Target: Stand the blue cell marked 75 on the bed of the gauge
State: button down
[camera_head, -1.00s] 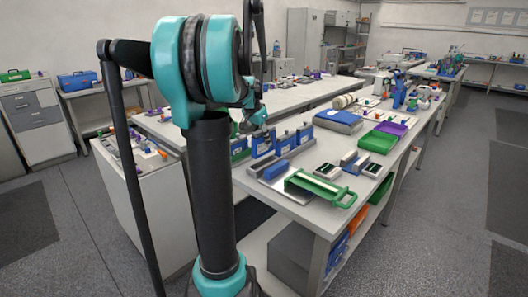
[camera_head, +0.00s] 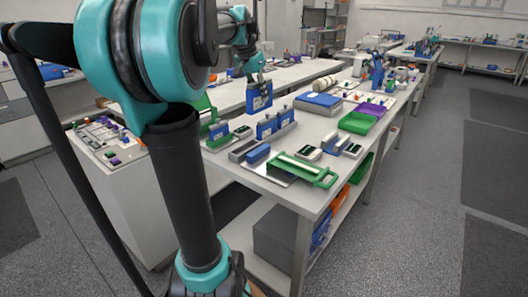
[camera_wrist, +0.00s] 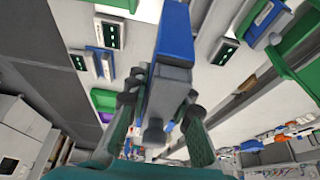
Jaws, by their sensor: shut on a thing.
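My gripper (camera_head: 258,78) is shut on a blue cell (camera_head: 258,98) and holds it upright above the bench, clear of the rack. In the wrist view the gripper (camera_wrist: 160,98) has a finger on each side of the cell's grey end, with its blue body (camera_wrist: 176,32) beyond. The label is too small to read, so I cannot confirm 75.
Green (camera_head: 358,123) and purple (camera_head: 372,108) trays and a blue case (camera_head: 318,101) stand farther back.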

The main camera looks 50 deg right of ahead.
jog(key=s, duration=0.3)
send_near(268, 147)
jog(key=s+f, duration=0.1)
jog(key=f, duration=0.1)
jog(key=s+f, duration=0.1)
jog(key=f, duration=0.1)
jog(key=s+f, duration=0.1)
jog(key=f, duration=0.1)
jog(key=shift+f, duration=0.1)
jog(key=c, duration=1.6)
grip_release()
jog(key=shift+a, duration=0.1)
